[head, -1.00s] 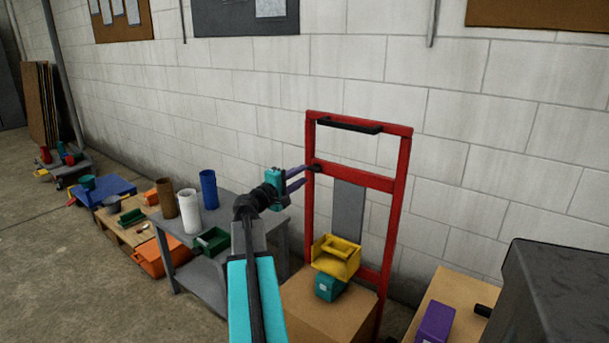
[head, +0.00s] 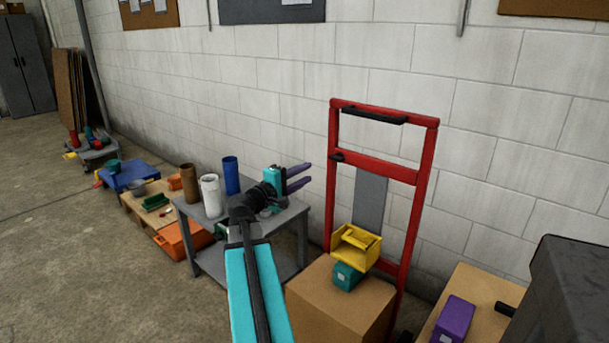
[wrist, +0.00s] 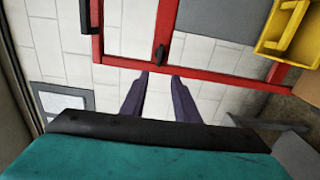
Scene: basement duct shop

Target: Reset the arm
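My gripper (head: 303,178) is held out in mid-air over the right side of the grey table, pointing right towards the red hand-truck frame (head: 428,150). Its two purple fingers are apart with nothing between them. In the wrist view the open fingers (wrist: 160,82) point at the red frame and a small black handle (wrist: 160,55) on its bar. In the head view a clear gap separates the fingertips from the frame.
A grey table (head: 290,215) holds a brown, a white (head: 210,196) and a blue cylinder (head: 231,175). A cardboard box (head: 340,305) carries a teal item (head: 348,276) and a yellow bin (head: 356,248). A purple box (head: 455,320) lies at lower right. Open floor is at left.

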